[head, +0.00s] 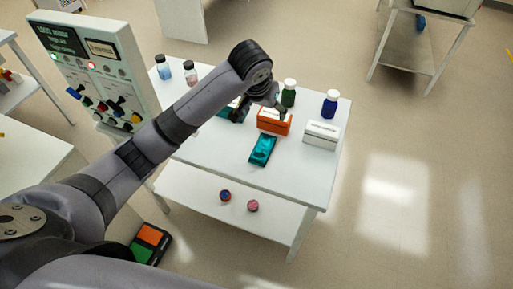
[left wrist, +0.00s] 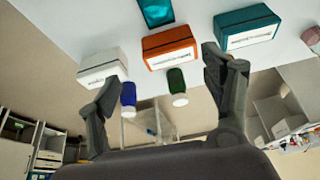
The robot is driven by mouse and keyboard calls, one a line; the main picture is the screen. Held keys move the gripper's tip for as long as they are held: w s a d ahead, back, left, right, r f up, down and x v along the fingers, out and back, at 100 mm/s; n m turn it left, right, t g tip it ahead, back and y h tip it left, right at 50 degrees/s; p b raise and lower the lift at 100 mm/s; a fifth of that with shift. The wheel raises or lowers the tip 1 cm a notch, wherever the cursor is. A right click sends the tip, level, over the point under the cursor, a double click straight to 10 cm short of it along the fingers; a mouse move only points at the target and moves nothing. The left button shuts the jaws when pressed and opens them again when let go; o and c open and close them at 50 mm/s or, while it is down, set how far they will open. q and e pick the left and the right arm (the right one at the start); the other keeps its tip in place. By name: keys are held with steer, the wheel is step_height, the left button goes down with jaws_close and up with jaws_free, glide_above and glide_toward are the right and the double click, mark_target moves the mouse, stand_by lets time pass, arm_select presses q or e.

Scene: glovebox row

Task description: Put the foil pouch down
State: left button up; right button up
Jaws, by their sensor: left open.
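The foil pouch (head: 262,150) is a flat teal packet. It lies on the white table top (head: 215,150), just in front of an orange box (head: 274,122). In the left wrist view the pouch (left wrist: 155,12) shows at the top edge, partly cut off. My left gripper (head: 262,106) is above the table near the orange box, beyond the pouch and apart from it. In the left wrist view its two fingers (left wrist: 163,68) are spread wide with nothing between them. My right gripper is not in view.
A white box (head: 321,135) and a teal box (head: 232,113) flank the orange one. Green (head: 288,95) and blue (head: 330,104) bottles stand behind. A control panel (head: 95,75) stands at left. Two small round items (head: 225,196) lie on the lower shelf. The table's front right is clear.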

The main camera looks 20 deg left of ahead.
arm_select(q)
steer(key=s+f+g, duration=0.1)
steer(key=s+g, duration=0.1)
steer(key=s, duration=0.1)
steer(key=p, duration=0.2)
glide_above(263, 147)
steer(key=s, duration=0.2)
steer(key=shift+n, duration=0.4)
steer(key=x, duration=0.3)
steer(key=s+x, duration=0.1)
steer(key=x, duration=0.3)
steer(key=s+x, duration=0.1)
steer(key=x, duration=0.2)
steer(key=shift+d+f, duration=0.15)
steer(key=shift+f, duration=0.4)
steer(key=shift+w+f, duration=0.1)
steer(key=shift+f, duration=0.45)
steer(key=p+x, duration=0.2)
steer(key=x, duration=0.2)
steer(key=shift+a, duration=0.2)
steer(key=shift+f, duration=0.6)
steer(key=shift+c, duration=0.3)
steer(key=c, duration=1.4)
steer(key=shift+o, duration=0.2)
steer(key=shift+r, duration=0.1)
